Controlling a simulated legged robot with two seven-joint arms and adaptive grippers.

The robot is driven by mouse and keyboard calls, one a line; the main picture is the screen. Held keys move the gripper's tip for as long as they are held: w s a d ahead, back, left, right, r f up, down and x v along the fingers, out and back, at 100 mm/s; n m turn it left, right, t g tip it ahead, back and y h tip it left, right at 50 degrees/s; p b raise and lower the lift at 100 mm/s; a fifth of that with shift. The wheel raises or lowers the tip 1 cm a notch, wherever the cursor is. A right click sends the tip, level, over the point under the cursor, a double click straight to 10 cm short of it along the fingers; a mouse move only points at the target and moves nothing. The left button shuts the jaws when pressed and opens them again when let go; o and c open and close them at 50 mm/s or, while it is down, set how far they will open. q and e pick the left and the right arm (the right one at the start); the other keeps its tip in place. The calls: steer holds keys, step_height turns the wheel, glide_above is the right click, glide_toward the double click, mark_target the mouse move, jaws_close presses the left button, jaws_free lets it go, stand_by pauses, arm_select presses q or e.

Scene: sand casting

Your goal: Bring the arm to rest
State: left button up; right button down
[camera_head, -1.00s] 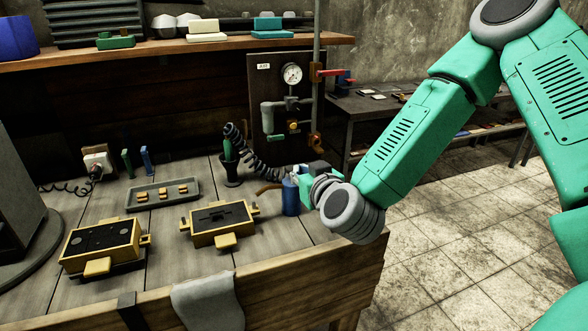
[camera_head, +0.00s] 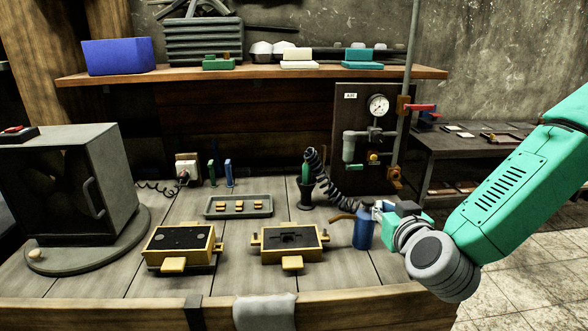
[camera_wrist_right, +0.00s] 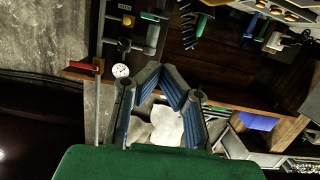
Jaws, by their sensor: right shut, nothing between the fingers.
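My right arm (camera_head: 500,205) comes in from the right, its green forearm slanting down to the grey wrist. My right gripper (camera_head: 384,209) is at the right end of the workbench (camera_head: 120,283), close to a blue can (camera_head: 363,236). I cannot tell whether it touches the can. In the right wrist view the two blue-padded fingers (camera_wrist_right: 164,76) come together at their tips with nothing between them. My left gripper is in neither view.
Two yellow moulding flasks (camera_head: 180,248) (camera_head: 290,243) and a tray (camera_head: 212,209) of small pieces lie on the bench. A hose (camera_head: 328,180) and a gauge panel (camera_head: 350,110) stand behind the gripper. A grey oven (camera_head: 60,190) stands at left. Open floor shows at right.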

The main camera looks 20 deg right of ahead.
steer(key=s+a+f+g+y, duration=0.1)
steer(key=f, duration=0.2)
steer(key=s+a+f+n+g+y, duration=0.1)
steer(key=f, duration=0.3)
steer(key=s+a+f+g, duration=0.1)
steer(key=s+f, duration=0.1)
steer(key=f, duration=0.1)
steer(key=shift+a+f+n+y, duration=0.2)
steer(key=shift+a+n+y, duration=0.1)
steer(key=shift+y, duration=0.1)
steer(key=s+a+f+g+y, duration=0.25)
steer(key=s+f+g, duration=0.45)
steer(key=s+f, duration=0.9)
steer(key=s+f+g+h, duration=0.1)
steer(key=s+f+g, duration=0.4)
steer(key=s, duration=0.6)
step_height(320, 180, down, 11)
steer(key=w+n+b, duration=0.1)
steer(key=b, duration=1.1)
steer(key=shift+f, duration=0.2)
steer(key=shift+a+h, duration=0.1)
steer(key=shift+h, duration=0.15)
